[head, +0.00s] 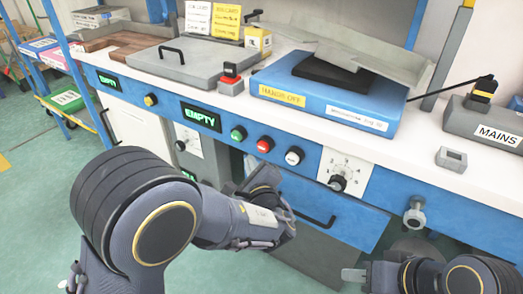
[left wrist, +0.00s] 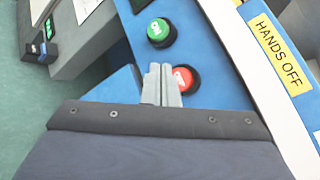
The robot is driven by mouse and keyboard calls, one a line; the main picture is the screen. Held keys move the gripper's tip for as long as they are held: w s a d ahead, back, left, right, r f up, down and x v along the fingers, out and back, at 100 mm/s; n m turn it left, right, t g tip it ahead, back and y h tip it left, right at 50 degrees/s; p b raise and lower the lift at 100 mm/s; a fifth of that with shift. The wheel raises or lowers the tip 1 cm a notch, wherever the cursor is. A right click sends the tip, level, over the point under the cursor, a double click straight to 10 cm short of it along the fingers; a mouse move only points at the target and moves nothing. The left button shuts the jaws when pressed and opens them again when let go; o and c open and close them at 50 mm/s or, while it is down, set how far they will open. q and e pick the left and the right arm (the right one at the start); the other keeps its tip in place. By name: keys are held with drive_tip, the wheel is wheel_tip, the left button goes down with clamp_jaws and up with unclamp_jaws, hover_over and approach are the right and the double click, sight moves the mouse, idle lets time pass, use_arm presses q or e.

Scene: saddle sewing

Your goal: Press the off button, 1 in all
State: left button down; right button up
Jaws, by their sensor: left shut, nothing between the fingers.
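The red button (head: 265,145) sits on the blue front panel of the bench, between a green button (head: 238,134) and a white one (head: 294,156). In the left wrist view the red button (left wrist: 186,78) is partly covered by my fingertips, and its lettering is only partly readable. The green button (left wrist: 160,32) there reads ON. My left gripper (left wrist: 163,70) is shut and empty, its tips overlapping the red button's edge in view; I cannot tell whether they touch. In the head view it is below the buttons. My right gripper (head: 354,275) is at the bottom right, its opening unclear.
A yellow button (head: 150,100) and a rotary dial (head: 338,182) are on the same panel. A blue case (head: 325,105) labelled HANDS OFF and a grey MAINS box (head: 485,120) stand on the bench top. A drawer handle (head: 315,217) is below the panel.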

use_arm(q)
drive_tip(key=shift+s+a+b, duration=0.3)
drive_tip(key=shift+s+a, duration=0.45)
drive_tip(key=shift+s, duration=0.25)
drive_tip(key=s+a+f+n+g+y, duration=0.1)
drive_tip(key=s+a+n+g, duration=0.25)
drive_tip(key=a, duration=0.45)
drive_tip(key=s+a+f+n+g+y, duration=0.1)
drive_tip(key=s+a+n+g+y, duration=0.15)
drive_tip(key=a+n, duration=0.35)
drive_tip(key=s+a+f+n+g+y, duration=0.1)
drive_tip(key=s+a+n+g, duration=0.25)
drive_tip(key=a, duration=0.55)
drive_tip(key=s+a+f+n+g+h, duration=0.15)
drive_tip(key=s+n+g+h, duration=0.25)
drive_tip(key=s+n+h, duration=0.85)
drive_tip(key=s+d+r+t+y, duration=0.1)
drive_tip(key=s+d+r+t, duration=0.1)
drive_tip(key=s+d, duration=0.3)
wheel_tip(320, 180, up, 27)
drive_tip(key=p, duration=2.6)
drive_tip(key=shift+s+a+f, duration=0.2)
drive_tip(key=shift+s+a, duration=0.1)
drive_tip(key=shift+a, duration=0.1)
